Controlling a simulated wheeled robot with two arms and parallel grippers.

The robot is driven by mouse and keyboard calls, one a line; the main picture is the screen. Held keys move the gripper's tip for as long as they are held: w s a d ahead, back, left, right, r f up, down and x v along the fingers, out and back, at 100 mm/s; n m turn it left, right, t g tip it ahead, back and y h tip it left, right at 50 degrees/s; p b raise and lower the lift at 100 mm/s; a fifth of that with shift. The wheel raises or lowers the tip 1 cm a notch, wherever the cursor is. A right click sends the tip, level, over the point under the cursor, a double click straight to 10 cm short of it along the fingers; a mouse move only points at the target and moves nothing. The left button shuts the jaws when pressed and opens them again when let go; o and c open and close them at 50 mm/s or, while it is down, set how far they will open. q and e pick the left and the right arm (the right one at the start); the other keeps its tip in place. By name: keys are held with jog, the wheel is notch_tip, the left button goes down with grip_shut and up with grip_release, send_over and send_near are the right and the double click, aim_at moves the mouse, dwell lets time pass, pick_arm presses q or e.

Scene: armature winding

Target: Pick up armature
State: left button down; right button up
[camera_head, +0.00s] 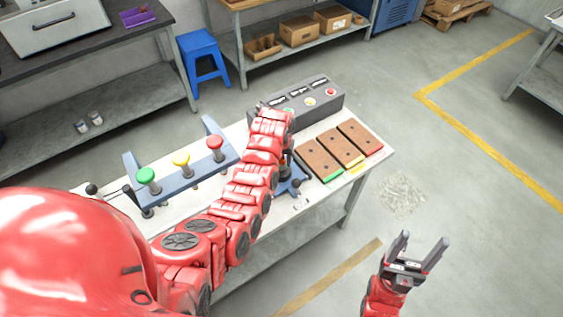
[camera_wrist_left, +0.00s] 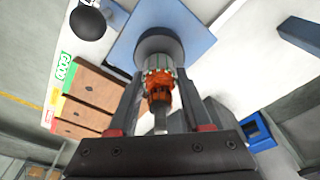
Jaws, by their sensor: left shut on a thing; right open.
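In the left wrist view, the armature (camera_wrist_left: 160,91), with orange windings and a shaft, is between the fingers of my left gripper (camera_wrist_left: 157,92), which is shut on it. The armature's far end meets a dark round part (camera_wrist_left: 158,45) on a blue plate (camera_wrist_left: 197,32); I cannot tell whether it is seated there or lifted clear. In the head view, my left arm reaches over the table and hides most of the gripper and armature; part of the blue base (camera_head: 293,187) shows beside it. My right gripper (camera_head: 423,241) is open and empty, off the table's front right.
The white table (camera_head: 225,252) holds a blue rack (camera_head: 190,178) with green, yellow and red knobs on the left. A grey button box (camera_head: 328,97) stands at the back. Brown boards with green, yellow and red edges (camera_head: 318,159) lie on the right.

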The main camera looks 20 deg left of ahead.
aim_at(282, 165)
pick_arm(q)
jog(key=shift+w+r+b, duration=0.1)
jog(key=shift+r+b, duration=0.5)
jog(key=shift+b, duration=0.1)
notch_tip(282, 165, up, 2)
jog(key=shift+r+b, duration=0.1)
jog(key=shift+b, duration=0.85)
jog(key=s, duration=0.2)
jog(key=shift+s+d, duration=0.4)
jog(key=s+d+r+p, duration=0.1)
jog(key=s+d+p, duration=0.2)
jog(key=s+p, duration=0.4)
jog(key=s, duration=0.6)
jog(key=shift+d+r, duration=0.2)
jog(key=shift+r, duration=0.1)
jog(key=shift+w, duration=0.1)
